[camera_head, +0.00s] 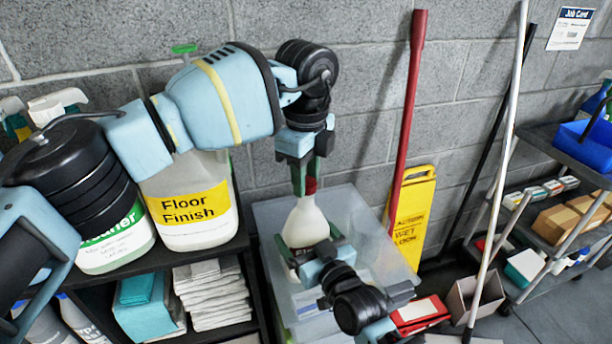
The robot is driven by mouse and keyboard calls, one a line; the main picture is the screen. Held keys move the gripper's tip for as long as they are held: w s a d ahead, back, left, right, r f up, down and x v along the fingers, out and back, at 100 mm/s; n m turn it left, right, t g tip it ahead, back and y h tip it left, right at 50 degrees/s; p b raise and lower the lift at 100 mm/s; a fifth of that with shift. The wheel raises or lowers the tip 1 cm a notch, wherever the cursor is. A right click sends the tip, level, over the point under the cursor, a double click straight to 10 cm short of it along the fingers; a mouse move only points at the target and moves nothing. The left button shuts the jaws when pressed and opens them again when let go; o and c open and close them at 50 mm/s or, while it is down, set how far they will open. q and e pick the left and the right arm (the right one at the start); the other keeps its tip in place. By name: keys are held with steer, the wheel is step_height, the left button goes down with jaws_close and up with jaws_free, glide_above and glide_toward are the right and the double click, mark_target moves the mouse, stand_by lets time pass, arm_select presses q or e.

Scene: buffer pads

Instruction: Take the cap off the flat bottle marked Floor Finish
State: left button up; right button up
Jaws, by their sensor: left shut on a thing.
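A white bottle (305,226) with a red cap (310,186) stands upright at the clear plastic bin; most of its label is hidden. My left gripper (307,182) reaches down from above and is shut on the red cap. The cap still sits at the bottle's neck. My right gripper (318,258) is at the lower body of the bottle, its fingers around or beside it; I cannot tell whether they grip. A large jug (190,235) with a yellow label reading Floor Finish stands on the shelf at left, partly behind my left arm.
The clear bin (268,212) surrounds the bottle's lower part. A dark shelf (160,258) holds a Cleaner jug (118,245) and folded cloths (212,292). A yellow wet-floor sign (412,215), a red pole (405,120) and a grey cart (560,210) stand at right.

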steer(key=shift+f, duration=0.1)
arm_select(q)
steer(key=shift+r, duration=2)
arm_select(e)
steer(key=o, duration=1.6)
steer(key=shift+o, duration=0.2)
arm_select(q)
steer(key=shift+f, duration=0.5)
arm_select(e)
steer(key=v, duration=1.2)
